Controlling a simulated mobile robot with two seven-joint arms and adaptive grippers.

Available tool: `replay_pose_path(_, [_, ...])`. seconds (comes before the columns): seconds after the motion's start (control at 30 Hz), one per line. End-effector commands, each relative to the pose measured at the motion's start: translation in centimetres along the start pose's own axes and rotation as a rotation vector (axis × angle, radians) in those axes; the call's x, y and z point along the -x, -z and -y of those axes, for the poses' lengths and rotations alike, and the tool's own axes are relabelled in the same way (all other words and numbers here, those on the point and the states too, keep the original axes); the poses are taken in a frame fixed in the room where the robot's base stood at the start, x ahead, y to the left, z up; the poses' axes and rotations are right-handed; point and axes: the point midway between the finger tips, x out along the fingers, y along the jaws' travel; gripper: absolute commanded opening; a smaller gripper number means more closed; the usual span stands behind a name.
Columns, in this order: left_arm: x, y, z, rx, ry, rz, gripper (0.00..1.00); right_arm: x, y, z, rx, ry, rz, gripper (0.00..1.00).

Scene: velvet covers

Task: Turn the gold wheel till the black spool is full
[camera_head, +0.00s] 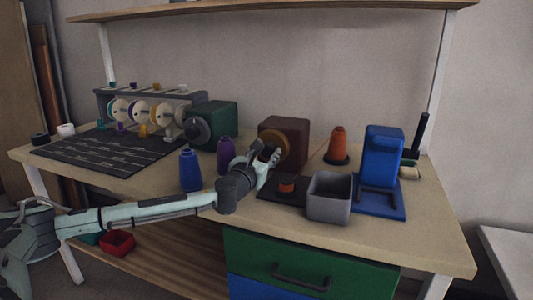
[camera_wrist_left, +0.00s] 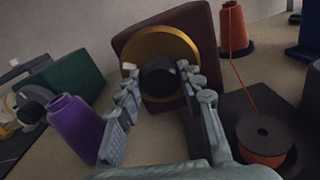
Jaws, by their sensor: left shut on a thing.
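The gold wheel (camera_head: 279,150) stands upright on the front of a brown box (camera_head: 298,127). In the left wrist view the wheel (camera_wrist_left: 188,43) has a dark round knob (camera_wrist_left: 158,77) in front of its middle. My left gripper (camera_head: 264,160) is at the wheel, its fingers (camera_wrist_left: 160,85) on either side of the knob and shut on it. The black spool (camera_wrist_left: 262,134) lies flat on a dark base, with orange thread around it below the top flange. It also shows in the head view (camera_head: 286,185). My right gripper is not in view.
An orange thread cone (camera_head: 337,144) stands behind the spool, its thread running to it. A grey bin (camera_head: 330,200) and a blue stand (camera_head: 380,180) are at right. Purple (camera_head: 225,156) and blue (camera_head: 190,172) cones stand left of my gripper, near a green box (camera_head: 216,121).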

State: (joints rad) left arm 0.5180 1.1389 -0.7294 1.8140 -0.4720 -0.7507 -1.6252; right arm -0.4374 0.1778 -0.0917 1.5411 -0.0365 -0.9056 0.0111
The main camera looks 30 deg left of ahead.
Motion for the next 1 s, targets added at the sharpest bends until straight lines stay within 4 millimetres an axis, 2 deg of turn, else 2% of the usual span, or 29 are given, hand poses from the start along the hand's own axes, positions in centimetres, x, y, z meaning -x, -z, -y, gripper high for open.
replay_pose_path(0.3, [0.00, 0.03, 0.00, -0.129, 0.000, -0.001, 0.08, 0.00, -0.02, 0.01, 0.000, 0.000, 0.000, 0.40])
replay_pose_path(0.87, [0.01, 0.06, 0.02, -0.157, 0.000, -0.001, 0.08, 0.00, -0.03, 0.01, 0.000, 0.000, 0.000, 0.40])
replay_pose_path(0.9, [0.01, 0.06, 0.02, -0.157, 0.000, -0.001, 0.41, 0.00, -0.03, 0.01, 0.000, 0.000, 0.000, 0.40])
replay_pose_path(1.0, [0.01, 0.06, 0.02, -0.156, 0.000, -0.001, 0.53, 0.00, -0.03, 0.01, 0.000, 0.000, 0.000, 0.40])
